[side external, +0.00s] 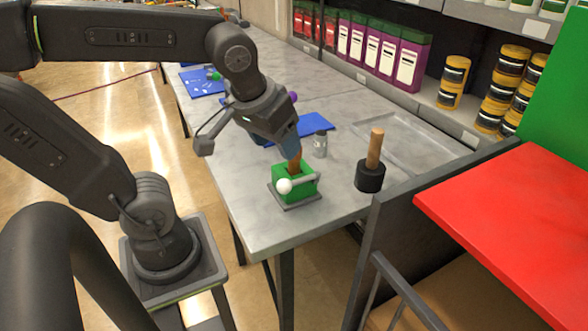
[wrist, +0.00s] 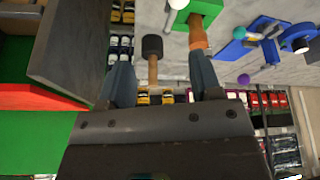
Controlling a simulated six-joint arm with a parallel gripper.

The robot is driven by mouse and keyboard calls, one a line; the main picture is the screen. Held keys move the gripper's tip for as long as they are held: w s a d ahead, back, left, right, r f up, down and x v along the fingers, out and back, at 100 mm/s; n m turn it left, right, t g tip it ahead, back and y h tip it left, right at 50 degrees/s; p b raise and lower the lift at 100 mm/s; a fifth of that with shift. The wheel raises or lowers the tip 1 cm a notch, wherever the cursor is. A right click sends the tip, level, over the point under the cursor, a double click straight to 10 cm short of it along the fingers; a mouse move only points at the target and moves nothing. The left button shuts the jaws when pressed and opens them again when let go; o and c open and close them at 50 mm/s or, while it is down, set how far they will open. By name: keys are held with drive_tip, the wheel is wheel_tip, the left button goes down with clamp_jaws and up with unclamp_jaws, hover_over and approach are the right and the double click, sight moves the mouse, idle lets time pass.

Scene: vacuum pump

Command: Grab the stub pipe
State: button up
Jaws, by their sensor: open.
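A green block (side external: 294,182), which looks like the pump body, sits on a dark plate on the grey table. A short brown stub (side external: 295,163), which may be the stub pipe, stands up from its top. A white ball and a grey rod are at its side. My gripper (side external: 288,148) is tilted down right above the stub, its fingers spread and nothing seen between them. In the wrist view the brown stub (wrist: 198,35) lies close to the tip of the right finger; whether they touch I cannot tell. The stub's far end is partly hidden by that finger.
A black cylinder (side external: 370,177) with a wooden rod (side external: 375,147) stands to the right. A small grey bottle (side external: 320,144) and blue trays (side external: 315,124) are behind the block. A red panel (side external: 520,215) and dark wall edge the right side.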

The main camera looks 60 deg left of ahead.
drive_tip(key=w+a+n+g+y, duration=0.35)
drive_tip(key=w+n, duration=0.25)
drive_tip(key=n, duration=0.5)
hover_over(294, 165)
wheel_tip(294, 165, down, 7)
drive_tip(key=shift+t, duration=0.25)
drive_tip(key=shift+x, duration=2.75)
drive_tip(key=shift+w+d, duration=0.1)
drive_tip(key=shift+d, duration=0.05)
drive_tip(key=shift+c, duration=0.2)
drive_tip(key=c, duration=1)
